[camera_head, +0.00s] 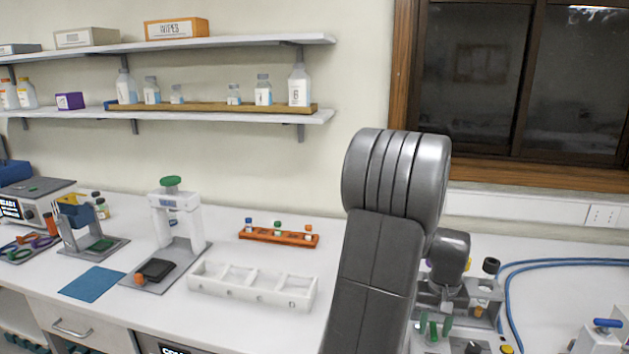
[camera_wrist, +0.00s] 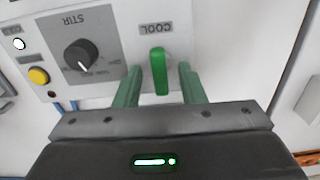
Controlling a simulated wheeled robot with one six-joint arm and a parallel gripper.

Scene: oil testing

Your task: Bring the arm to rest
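My arm (camera_head: 380,250) rises large in the head view, bent at a high joint and reaching down behind itself to the bench. In the wrist view my gripper (camera_wrist: 159,70) has two green fingers standing apart. A green switch lever (camera_wrist: 158,80) lies between them under the label COOL, with gaps on both sides. The lever belongs to a grey control panel (camera_wrist: 105,30) with a black STIR knob (camera_wrist: 81,56) and a yellow button (camera_wrist: 38,76). In the head view my arm hides part of the apparatus, and the fingers are hard to make out.
An orange vial rack (camera_head: 278,238), a white compartment tray (camera_head: 250,290) and a white stand (camera_head: 180,225) are left of my arm. A blue hose (camera_head: 540,263) loops at right. Shelves (camera_head: 220,115) with bottles hang on the wall. A blue mat (camera_head: 92,283) lies front left.

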